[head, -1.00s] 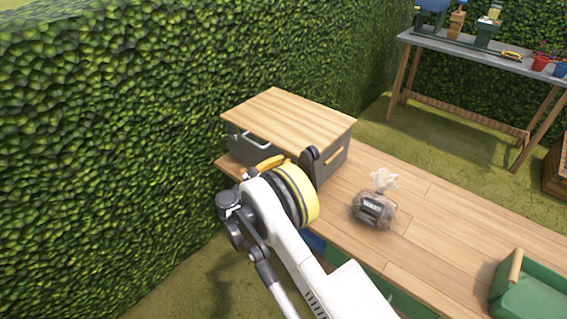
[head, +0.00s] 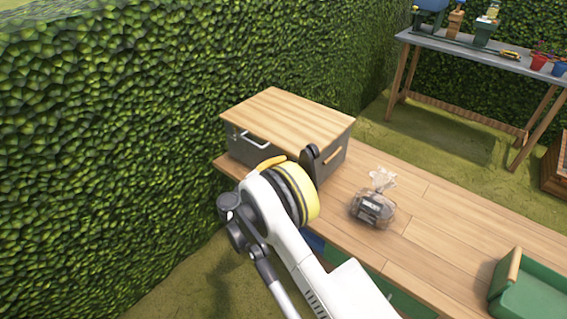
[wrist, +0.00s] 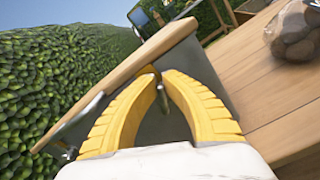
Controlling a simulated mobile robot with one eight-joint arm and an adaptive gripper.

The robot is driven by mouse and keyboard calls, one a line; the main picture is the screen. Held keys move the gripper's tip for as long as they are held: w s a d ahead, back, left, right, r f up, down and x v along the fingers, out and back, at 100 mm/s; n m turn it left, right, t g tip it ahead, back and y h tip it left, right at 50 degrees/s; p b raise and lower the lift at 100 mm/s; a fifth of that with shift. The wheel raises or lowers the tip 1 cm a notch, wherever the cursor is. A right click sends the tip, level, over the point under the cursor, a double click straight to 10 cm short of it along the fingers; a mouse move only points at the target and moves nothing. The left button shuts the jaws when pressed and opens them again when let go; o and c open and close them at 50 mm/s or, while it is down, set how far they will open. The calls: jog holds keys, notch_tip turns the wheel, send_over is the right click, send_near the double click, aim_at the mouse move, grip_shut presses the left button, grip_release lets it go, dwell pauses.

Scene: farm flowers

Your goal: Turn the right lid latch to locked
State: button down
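The box (head: 332,160) has grey sides and a pale wooden lid (head: 290,115); its lid edge crosses the wrist view (wrist: 120,75). The right lid latch (wrist: 162,98) is a small grey metal piece on the front, just under the lid edge. My gripper (wrist: 160,77) has its two yellow fingers closed together around this latch, with the tips on either side of it. Whether the latch is turned to locked is hard to tell. Another small metal fitting (wrist: 70,152) shows at the left. In the head view my arm hides the right part of the box front.
The box stands on a wooden bench at the hedge (head: 130,130). A bag of dark lumps (head: 373,208) lies on the bench (head: 430,225) to the right; a green container (head: 530,295) is farther right. A grey table (head: 480,58) with pots stands behind. The bench between box and bag is clear.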

jog(key=m, duration=0.4)
jog(key=f+m, duration=0.1)
jog(key=m, duration=0.3)
jog(key=d+f+m, duration=0.1)
jog(key=m, duration=0.3)
jog(key=shift+s+m, duration=0.3)
jog(key=shift+s, duration=0.05)
dwell(0.4)
jog(key=c, duration=1.5)
grip_release()
jog(key=v, duration=1.2)
